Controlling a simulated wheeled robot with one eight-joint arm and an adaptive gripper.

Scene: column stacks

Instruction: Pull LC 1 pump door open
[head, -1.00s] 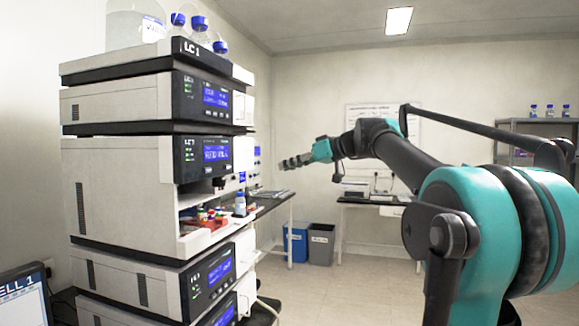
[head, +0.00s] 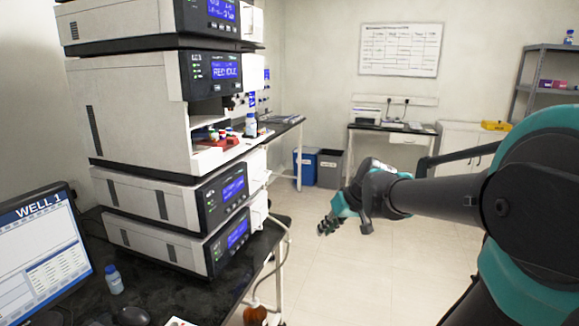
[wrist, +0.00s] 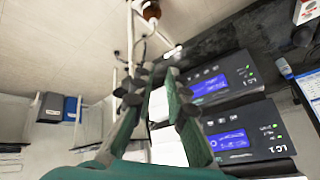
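The LC 1 stack shows at the left in the head view. Its two lowest modules (head: 233,188) and (head: 237,235) have dark fronts with blue displays and white door panels (head: 258,172) beside them. Which one is the pump cannot be read. In the wrist view the same two dark fronts (wrist: 215,87) and (wrist: 232,138) appear turned over, marked LC 1, with white panels beside them partly hidden by my fingers. My gripper (head: 327,227) is right of the stack, apart from it. In the wrist view its fingers (wrist: 155,90) are spread and hold nothing.
A monitor (head: 42,255), a small bottle (head: 114,280) and a mouse (head: 133,316) are on the black bench at the left. A brown bottle (head: 255,313) is below the bench edge. Bins (head: 329,168) stand at the back. The floor (head: 370,270) under my arm is clear.

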